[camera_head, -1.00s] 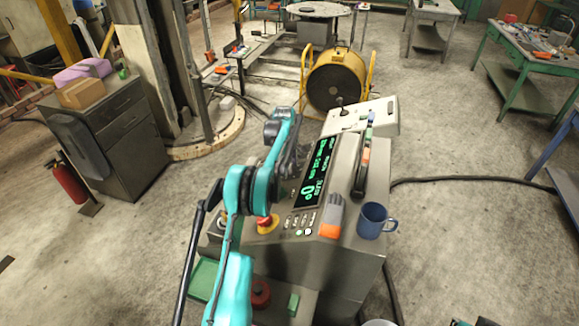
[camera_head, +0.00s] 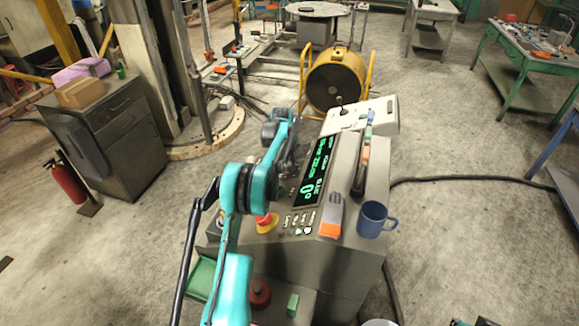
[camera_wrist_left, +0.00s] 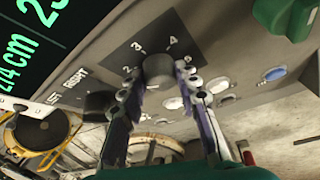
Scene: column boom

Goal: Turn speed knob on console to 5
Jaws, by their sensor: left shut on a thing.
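The console (camera_head: 340,255) stands in front of me with a dark screen (camera_head: 312,170) showing green text and a large 0. In the left wrist view, a dark round knob (camera_wrist_left: 158,68) sits on a black dial plate (camera_wrist_left: 128,55) with white numbers; 2, 3 and 4 are readable. My left gripper (camera_wrist_left: 160,82) has its two fingers shut on this knob, one on each side. I cannot make out a pointer on it. In the head view my left gripper (camera_head: 289,158) is over the console's left side, and the arm hides the knob.
Near the knob are a second dark knob (camera_wrist_left: 100,103), a blue button (camera_wrist_left: 275,73) and a green part (camera_wrist_left: 285,15). A red button (camera_head: 265,219), a blue mug (camera_head: 373,218) and an orange-grey object (camera_head: 333,215) are on the console. A yellow fan (camera_head: 338,80) stands behind.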

